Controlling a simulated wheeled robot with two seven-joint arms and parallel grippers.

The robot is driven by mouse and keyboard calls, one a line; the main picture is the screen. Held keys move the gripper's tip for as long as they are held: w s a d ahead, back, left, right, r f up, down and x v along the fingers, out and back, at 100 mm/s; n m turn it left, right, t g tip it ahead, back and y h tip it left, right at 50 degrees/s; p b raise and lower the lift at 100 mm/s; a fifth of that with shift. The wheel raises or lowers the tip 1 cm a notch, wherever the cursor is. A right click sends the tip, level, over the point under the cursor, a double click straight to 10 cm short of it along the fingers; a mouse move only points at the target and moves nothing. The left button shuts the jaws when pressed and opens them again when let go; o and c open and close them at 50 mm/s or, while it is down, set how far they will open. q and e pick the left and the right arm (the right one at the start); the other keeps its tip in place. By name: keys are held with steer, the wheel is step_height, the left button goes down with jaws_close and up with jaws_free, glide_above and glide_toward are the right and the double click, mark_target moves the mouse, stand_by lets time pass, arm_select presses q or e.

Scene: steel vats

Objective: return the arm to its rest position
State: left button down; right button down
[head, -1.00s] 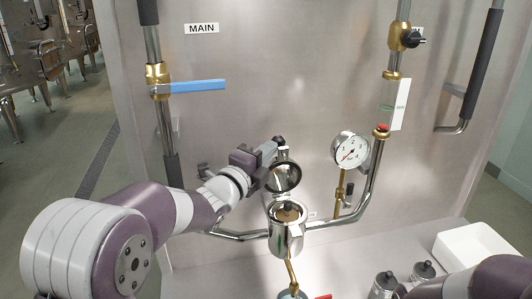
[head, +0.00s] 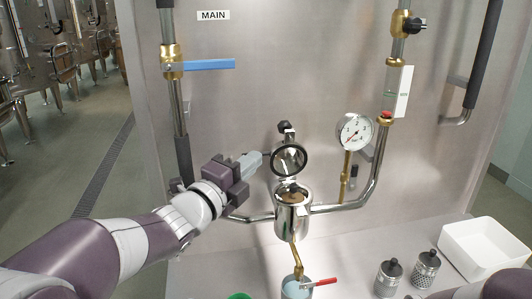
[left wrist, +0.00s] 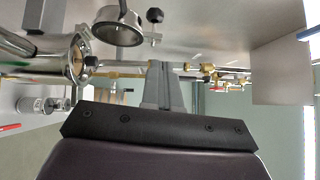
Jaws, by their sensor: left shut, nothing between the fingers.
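My left gripper (head: 250,164) is shut and empty. It points right in the head view, just left of the open round lid (head: 290,159) of the steel strainer housing (head: 293,218), with no clear contact. In the left wrist view its closed fingers (left wrist: 163,85) show in the middle, with the lid (left wrist: 118,27) above and to the left. The left arm comes in from the lower left. Only a purple part of my right arm shows at the lower right; its gripper is out of view.
A blue-handled valve (head: 208,65) is on the left pipe under the MAIN label. A pressure gauge (head: 355,132) stands right of the lid. A red-handled drain valve (head: 318,283) is below the housing. Two steel canisters (head: 426,269) and a white tray (head: 484,250) stand at right.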

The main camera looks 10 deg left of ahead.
arm_select(q)
steer(key=s+a+f+n+g+y+p, duration=0.1)
steer(key=s+a+f+n+g+y, duration=0.2)
steer(key=f+n, duration=0.45)
steer(key=a+f+n+g+y, duration=0.3)
steer(key=a+f+n+y, duration=0.2)
steer(key=f+n, duration=0.25)
steer(key=s+f+n+g+p, duration=0.1)
steer(key=s+f+n+g, duration=0.3)
steer(key=s, duration=0.5)
steer(key=s+f+n+g+p, duration=0.2)
steer(key=s+f+n+g, duration=0.3)
steer(key=s, duration=0.4)
steer(key=shift+f+g+y, duration=0.3)
steer(key=shift+f, duration=0.45)
steer(key=shift+a, duration=0.1)
